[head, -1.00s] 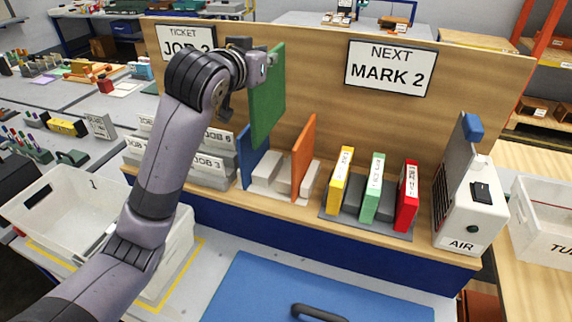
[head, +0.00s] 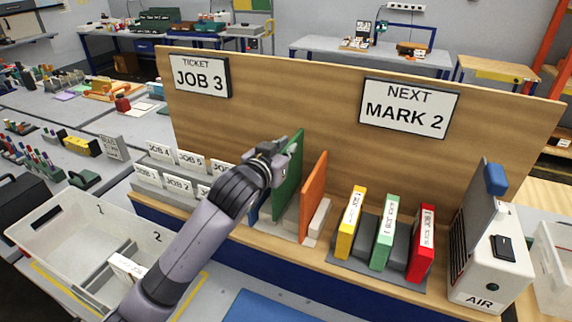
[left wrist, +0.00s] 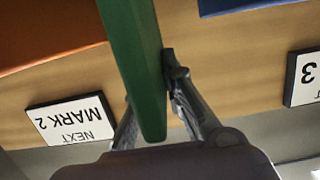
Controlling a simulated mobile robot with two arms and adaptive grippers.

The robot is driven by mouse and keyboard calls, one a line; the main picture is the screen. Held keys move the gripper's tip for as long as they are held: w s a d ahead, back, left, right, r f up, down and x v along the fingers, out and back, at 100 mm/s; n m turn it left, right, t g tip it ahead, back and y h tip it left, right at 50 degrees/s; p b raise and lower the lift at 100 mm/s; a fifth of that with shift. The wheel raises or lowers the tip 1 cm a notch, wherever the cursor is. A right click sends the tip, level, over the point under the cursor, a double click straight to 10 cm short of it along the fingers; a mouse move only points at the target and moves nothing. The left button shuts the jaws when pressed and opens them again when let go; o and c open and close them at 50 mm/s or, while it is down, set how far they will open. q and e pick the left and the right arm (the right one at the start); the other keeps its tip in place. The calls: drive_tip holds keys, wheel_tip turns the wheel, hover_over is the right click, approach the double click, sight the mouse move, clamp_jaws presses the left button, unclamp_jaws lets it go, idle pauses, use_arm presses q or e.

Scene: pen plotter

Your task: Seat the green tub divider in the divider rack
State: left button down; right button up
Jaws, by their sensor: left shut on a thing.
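The green tub divider (head: 288,178) stands upright between the blue divider (head: 253,213) and the orange divider (head: 313,195) at the divider rack (head: 309,241). My left gripper (head: 276,156) is shut on its upper edge. In the left wrist view the green divider (left wrist: 135,60) runs between the two fingers (left wrist: 150,108), with orange on one side and blue on the other. My forearm hides much of the blue divider and the rack's left part. I cannot tell whether the green divider's bottom is fully in its slot. My right gripper is not in view.
Yellow (head: 351,222), green (head: 384,232) and red (head: 421,242) upright labelled pieces stand right of the rack, then the AIR box (head: 492,262). A wooden back panel (head: 300,95) rises behind. A white tub (head: 60,235) stands at the left.

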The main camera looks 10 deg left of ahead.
use_arm(q)
wheel_tip(320, 180, down, 5)
drive_tip(key=shift+r, duration=0.1)
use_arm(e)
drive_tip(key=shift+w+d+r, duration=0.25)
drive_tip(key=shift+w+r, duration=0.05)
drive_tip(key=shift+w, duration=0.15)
use_arm(q)
drive_tip(key=shift+s, duration=0.1)
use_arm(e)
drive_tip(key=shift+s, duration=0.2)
use_arm(q)
drive_tip(key=c, duration=1.7)
unclamp_jaws()
drive_tip(key=b+v, duration=0.1)
drive_tip(key=v, duration=1.1)
drive_tip(key=shift+b, duration=0.35)
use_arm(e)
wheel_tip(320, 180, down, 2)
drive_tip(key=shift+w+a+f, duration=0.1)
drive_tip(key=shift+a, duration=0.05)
